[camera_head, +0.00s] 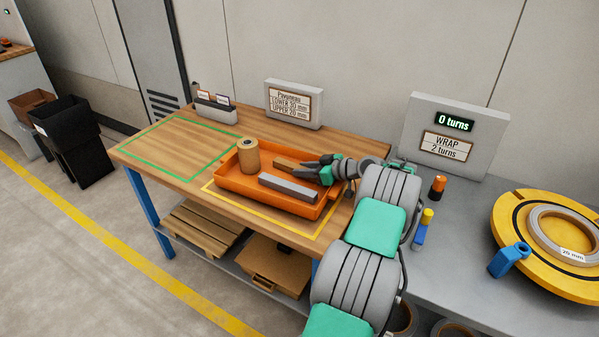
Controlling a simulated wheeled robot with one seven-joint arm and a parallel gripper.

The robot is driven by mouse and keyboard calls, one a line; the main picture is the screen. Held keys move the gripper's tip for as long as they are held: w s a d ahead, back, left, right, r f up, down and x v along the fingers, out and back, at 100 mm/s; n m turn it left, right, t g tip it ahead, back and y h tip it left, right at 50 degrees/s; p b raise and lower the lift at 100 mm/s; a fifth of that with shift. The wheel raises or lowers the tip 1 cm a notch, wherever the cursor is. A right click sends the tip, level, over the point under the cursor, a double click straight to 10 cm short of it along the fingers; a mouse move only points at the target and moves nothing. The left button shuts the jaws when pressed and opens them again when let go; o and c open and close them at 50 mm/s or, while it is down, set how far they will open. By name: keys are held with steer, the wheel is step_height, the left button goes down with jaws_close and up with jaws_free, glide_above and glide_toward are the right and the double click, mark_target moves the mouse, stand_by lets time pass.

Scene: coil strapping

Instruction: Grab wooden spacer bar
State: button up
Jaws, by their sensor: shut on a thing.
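The wooden spacer bar (286,163) is a short brown bar in the orange tray (235,183). My gripper (309,168) reaches in from the right and is shut on the bar's right end. My fingers hide that end. I cannot tell whether the bar touches the tray floor or is slightly raised. A grey bar (288,188) lies in the tray in front of it. A brown cylindrical roll (248,156) stands upright at the tray's back left.
The tray sits inside a yellow outline on the wooden table. A green-outlined area (180,150) to its left is clear. Behind stand a sign (294,104) and a small card holder (216,111). At right are a "0 turns" display (454,121) and a yellow turntable (518,238).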

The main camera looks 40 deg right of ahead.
jaws_close()
steer(key=shift+r, duration=0.1)
